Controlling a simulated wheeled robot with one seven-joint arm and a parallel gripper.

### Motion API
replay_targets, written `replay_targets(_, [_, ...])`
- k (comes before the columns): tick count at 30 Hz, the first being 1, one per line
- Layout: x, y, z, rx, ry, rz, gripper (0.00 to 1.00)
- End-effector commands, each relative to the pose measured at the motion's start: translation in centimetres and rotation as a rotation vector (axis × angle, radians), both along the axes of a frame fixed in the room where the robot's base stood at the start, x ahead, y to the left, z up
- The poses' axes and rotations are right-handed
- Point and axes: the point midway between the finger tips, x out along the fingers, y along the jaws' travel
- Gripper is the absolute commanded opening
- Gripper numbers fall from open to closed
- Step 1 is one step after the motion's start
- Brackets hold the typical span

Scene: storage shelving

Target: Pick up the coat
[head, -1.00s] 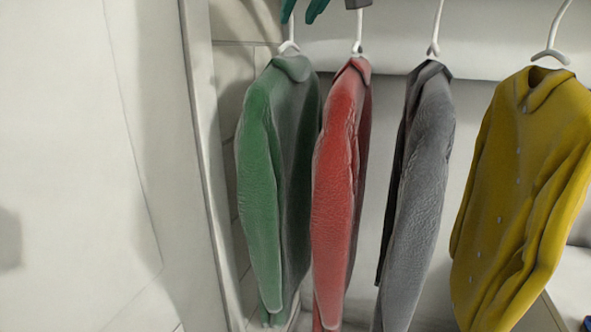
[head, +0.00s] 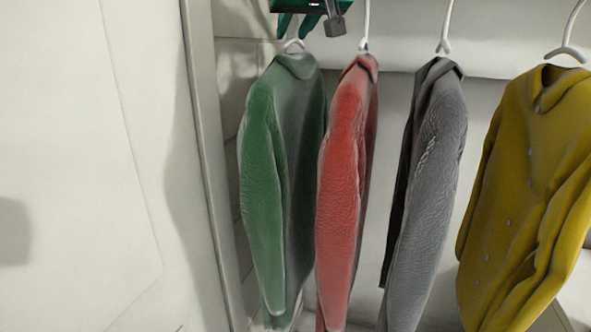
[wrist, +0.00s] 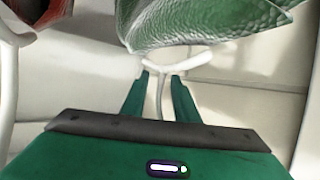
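Several coats hang in a row in the head view: a green one (head: 264,190), a red one (head: 340,200), a grey one (head: 428,190) and a yellow one (head: 530,190). The task does not say which coat. My gripper (head: 294,32) is above the green coat, at its white hanger (head: 293,45). In the wrist view, my gripper (wrist: 161,78) is open, its two green fingers on either side of the hanger's thin hook (wrist: 159,100). The green coat (wrist: 200,25) shows just beyond the fingertips. I cannot tell whether either finger touches the hook.
A pale upright panel edge (head: 205,170) stands close on the left of the green coat. The red coat hangs close on its right; it also shows at the wrist view's upper left (wrist: 40,12). A white wall is behind the coats.

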Motion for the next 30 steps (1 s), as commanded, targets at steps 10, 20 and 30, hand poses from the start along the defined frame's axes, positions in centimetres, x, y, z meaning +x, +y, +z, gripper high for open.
replay_targets(10, [1.8, 0.5, -0.8, 0.0, 0.0, 0.0, 0.28])
replay_targets(20, [1.8, 0.5, -0.8, 0.0, 0.0, 0.0, 0.0])
replay_targets(30, [1.7, 0.6, -0.8, 0.0, 0.001, 0.001, 0.0])
